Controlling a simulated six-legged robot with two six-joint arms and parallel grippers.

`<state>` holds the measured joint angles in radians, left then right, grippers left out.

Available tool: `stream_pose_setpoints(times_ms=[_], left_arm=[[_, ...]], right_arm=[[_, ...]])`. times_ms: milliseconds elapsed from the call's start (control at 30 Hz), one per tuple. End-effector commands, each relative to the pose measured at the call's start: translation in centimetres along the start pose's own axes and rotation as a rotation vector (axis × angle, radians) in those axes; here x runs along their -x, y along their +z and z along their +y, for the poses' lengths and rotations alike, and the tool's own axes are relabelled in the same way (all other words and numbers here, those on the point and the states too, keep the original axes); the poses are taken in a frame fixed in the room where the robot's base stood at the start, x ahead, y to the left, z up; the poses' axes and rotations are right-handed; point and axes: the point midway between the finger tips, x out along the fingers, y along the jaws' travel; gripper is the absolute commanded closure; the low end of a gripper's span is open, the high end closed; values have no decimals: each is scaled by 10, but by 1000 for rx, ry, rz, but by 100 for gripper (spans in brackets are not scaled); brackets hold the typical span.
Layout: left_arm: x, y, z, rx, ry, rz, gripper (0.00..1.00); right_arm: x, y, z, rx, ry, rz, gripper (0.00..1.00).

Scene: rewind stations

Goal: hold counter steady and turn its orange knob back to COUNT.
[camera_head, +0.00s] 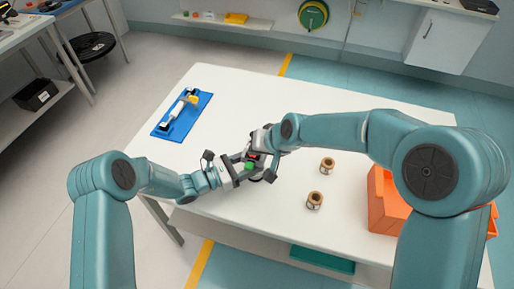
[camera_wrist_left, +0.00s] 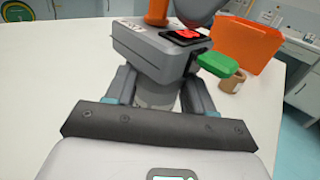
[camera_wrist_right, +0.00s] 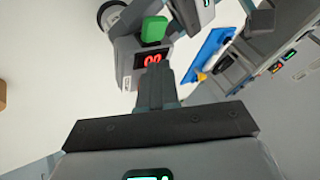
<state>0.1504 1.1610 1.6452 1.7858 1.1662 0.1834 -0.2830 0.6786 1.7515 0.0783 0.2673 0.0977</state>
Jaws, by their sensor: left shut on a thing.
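The counter (camera_head: 253,158) is a grey box with a lit red display and a green part on one side. My left gripper (camera_head: 243,172) is shut on its lower part, as the left wrist view of the counter (camera_wrist_left: 148,50) shows. The orange knob (camera_wrist_left: 157,12) stands up from the counter's top, cut by the frame edge. My right gripper (camera_head: 262,142) is close above the counter. In the right wrist view its fingers (camera_wrist_right: 157,85) lie close together below the red display (camera_wrist_right: 152,59) and hide the knob. Whether they grip it cannot be told.
The white table (camera_head: 230,100) carries a blue tray (camera_head: 165,130) with a white-and-black tool at the left. Two brown spools (camera_head: 327,165) (camera_head: 314,200) stand right of the counter. An orange bin (camera_head: 383,205) is at the right edge. The table's middle back is clear.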

Motion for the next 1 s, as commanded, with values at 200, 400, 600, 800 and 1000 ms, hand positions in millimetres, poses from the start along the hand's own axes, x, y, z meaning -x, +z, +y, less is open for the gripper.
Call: stream_pose_setpoints(times_ms=[200, 400, 600, 800, 1000], left_arm=[[-1, 0, -3, -1, -8, -1, 83], [-1, 0, -3, -2, -8, -1, 83], [-1, 0, -4, -2, -10, -1, 83], [-1, 0, -5, -2, -13, -2, 79], [-1, -1, -5, 0, -13, -3, 78]], right_arm=[[0, -2, 0, 1, -1, 7, 100], [0, -3, 0, 0, -1, 8, 100], [-2, -9, 1, 0, -1, 11, 100], [-6, -18, 4, -1, 0, 14, 100], [8, -20, 4, 0, 0, 16, 100]])
